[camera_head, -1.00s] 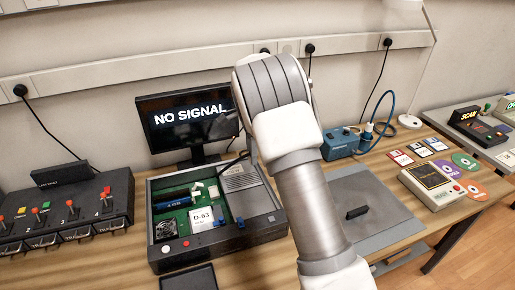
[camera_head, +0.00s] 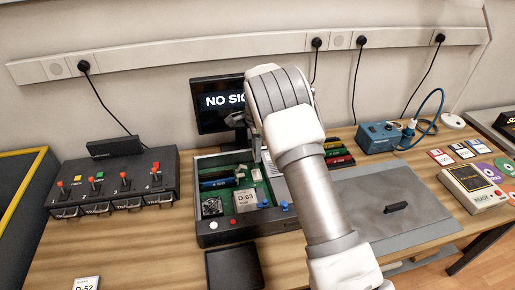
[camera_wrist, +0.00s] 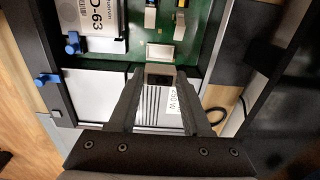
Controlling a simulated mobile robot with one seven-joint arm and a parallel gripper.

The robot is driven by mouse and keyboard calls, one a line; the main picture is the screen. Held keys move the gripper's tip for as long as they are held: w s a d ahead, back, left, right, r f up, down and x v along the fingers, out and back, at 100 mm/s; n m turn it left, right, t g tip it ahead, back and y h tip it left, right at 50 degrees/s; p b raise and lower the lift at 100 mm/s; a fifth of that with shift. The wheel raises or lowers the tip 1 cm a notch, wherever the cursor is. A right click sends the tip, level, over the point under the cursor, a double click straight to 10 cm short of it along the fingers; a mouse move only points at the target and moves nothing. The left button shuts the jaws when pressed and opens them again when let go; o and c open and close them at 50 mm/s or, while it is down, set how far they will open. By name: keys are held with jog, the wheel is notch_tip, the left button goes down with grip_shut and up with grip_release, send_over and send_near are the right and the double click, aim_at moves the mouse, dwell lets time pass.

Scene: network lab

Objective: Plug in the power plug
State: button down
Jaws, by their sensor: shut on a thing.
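My gripper (camera_wrist: 157,76) hangs over the open computer case (camera_head: 205,232). In the wrist view its fingers are closed on a small dark plug (camera_wrist: 160,81), mostly hidden between the tips. A white socket (camera_wrist: 160,55) on the green circuit board (camera_wrist: 188,50) lies just beyond the tips in the picture; a gap seems to show between plug and socket, but their height difference cannot be told. The power supply (camera_wrist: 88,95), with a wattage label, lies below the fingers. In the head view my arm hides the plug and that socket.
The monitor (camera_head: 222,103) behind the case reads "NO SIGNAL", partly hidden. A black switch box (camera_head: 120,170) stands left. Coloured memory sticks (camera_head: 338,158), a grey mat (camera_head: 375,205) and a blue adapter (camera_head: 380,137) lie right. A black cable (camera_wrist: 215,112) loops beside the gripper.

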jog(key=shift+f+b, duration=1.85)
jog(key=shift+f, duration=1.65)
jog(key=shift+f+b, duration=0.45)
jog(key=shift+f, duration=0.35)
jog(key=shift+c, duration=1.3)
grip_release()
jog(key=shift+o, duration=0.3)
jog(key=shift+o, duration=0.9)
jog(key=shift+r, duration=0.1)
jog(key=shift+r+p, duration=2.4)
jog(key=shift+r, duration=1.55)
